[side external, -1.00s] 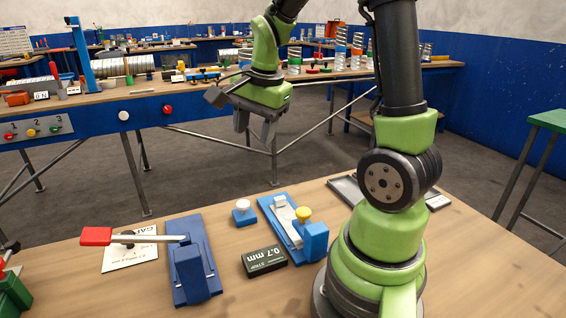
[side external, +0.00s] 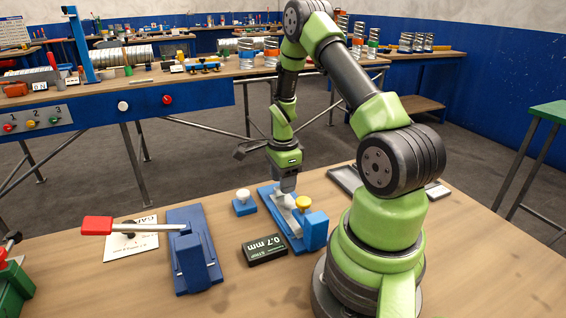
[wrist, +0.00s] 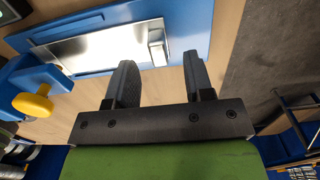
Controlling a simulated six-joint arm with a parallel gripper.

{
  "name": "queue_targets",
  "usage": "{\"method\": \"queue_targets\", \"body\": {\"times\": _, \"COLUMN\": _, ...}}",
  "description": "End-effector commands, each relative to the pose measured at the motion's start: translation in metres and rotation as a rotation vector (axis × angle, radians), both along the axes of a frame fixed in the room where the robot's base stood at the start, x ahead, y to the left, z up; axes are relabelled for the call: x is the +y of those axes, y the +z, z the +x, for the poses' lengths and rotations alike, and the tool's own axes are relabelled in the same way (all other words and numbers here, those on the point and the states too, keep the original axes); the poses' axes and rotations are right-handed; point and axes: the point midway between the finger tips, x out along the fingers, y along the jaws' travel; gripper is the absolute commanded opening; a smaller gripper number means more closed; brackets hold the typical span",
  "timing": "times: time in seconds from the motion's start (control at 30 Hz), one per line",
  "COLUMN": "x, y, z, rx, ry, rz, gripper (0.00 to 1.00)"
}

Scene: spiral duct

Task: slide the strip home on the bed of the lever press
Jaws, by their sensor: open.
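A shiny metal strip (wrist: 100,48) lies on a long blue bed (wrist: 195,25), with a small raised pale block (wrist: 157,45) at its right end in the wrist view. A second blue fixture (side external: 190,258) at left carries a red-handled lever (side external: 97,226). My gripper (wrist: 160,62) is open and empty, its fingers pointing down over the far end of the bed; it also shows in the side view (side external: 287,192). I cannot tell whether the fingers touch anything; they partly hide the strip in the side view.
A black box marked 0.7 mm (side external: 265,250) lies beside the bed. A small blue block with a white knob (side external: 243,202) stands at its left. A white card (side external: 130,240) lies under the lever. A grey tray (side external: 345,180) lies to the right.

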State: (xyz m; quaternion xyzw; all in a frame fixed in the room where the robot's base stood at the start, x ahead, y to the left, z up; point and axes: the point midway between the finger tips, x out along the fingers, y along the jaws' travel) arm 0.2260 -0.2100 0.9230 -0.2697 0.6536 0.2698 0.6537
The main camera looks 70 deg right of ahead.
Motion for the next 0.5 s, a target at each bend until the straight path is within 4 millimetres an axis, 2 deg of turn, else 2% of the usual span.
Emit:
{"method": "queue_targets", "body": {"times": 0.1, "x": 0.000, "y": -0.014, "z": 0.000, "rx": 0.001, "ry": 0.000, "rz": 0.001, "gripper": 0.48}}
{"method": "queue_targets", "body": {"times": 0.2, "x": 0.000, "y": -0.019, "z": 0.000, "rx": 0.000, "ry": 0.000, "rz": 0.000, "gripper": 0.48}}
{"method": "queue_targets", "body": {"times": 0.5, "x": 0.000, "y": -0.021, "z": 0.000, "rx": -0.001, "ry": 0.001, "rz": -0.001, "gripper": 0.48}}
